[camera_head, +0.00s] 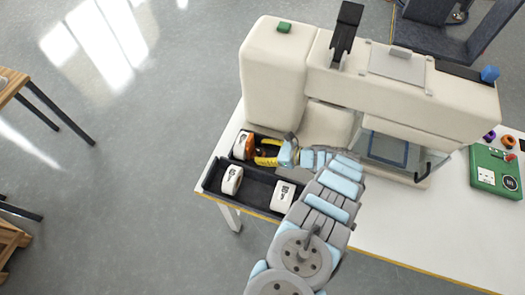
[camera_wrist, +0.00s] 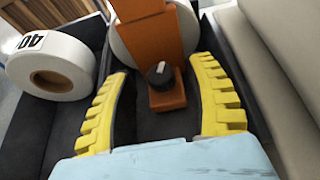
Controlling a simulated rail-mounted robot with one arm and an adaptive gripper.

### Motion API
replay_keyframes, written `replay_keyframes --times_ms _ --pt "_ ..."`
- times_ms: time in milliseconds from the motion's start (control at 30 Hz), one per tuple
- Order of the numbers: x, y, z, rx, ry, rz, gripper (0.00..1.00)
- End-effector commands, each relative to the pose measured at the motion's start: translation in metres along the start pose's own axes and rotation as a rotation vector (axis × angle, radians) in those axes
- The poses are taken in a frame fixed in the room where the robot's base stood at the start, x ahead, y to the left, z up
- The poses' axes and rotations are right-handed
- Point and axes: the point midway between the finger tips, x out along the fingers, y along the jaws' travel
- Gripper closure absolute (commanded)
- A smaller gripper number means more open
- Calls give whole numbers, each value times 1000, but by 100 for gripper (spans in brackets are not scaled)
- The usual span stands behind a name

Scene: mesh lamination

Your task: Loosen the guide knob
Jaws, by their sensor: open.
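The guide knob (camera_wrist: 160,75) is a small dark round knob with a pale pointer mark, set on an orange guide bracket (camera_wrist: 150,35). In the wrist view it lies ahead of my gripper (camera_wrist: 168,85), roughly midway between the two yellow ribbed fingers. The fingers are spread apart and empty, and no contact with the knob shows. In the head view my gripper (camera_head: 266,152) is over the dark tray beside the orange guide (camera_head: 250,147). The knob itself cannot be made out in the head view.
The dark tray (camera_head: 240,199) holds white rolls, one at the left (camera_head: 231,180) and one at the right (camera_head: 283,196). A cream machine (camera_head: 273,75) stands close behind my gripper. A green box (camera_head: 495,172) sits at the table's right. The front right tabletop (camera_head: 430,235) is clear.

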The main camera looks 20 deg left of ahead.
Motion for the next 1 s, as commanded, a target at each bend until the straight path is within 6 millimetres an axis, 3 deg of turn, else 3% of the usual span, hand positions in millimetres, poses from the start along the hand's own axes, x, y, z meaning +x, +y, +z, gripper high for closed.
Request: replay_keyframes --times_ms 233,267,433,1000 --pt "0 0 0 0 0 -1 45" --pt "0 0 0 1 0 0 51" --pt "0 0 0 1 0 0 99" --pt "4 -1 -6 -18 -2 39 100"
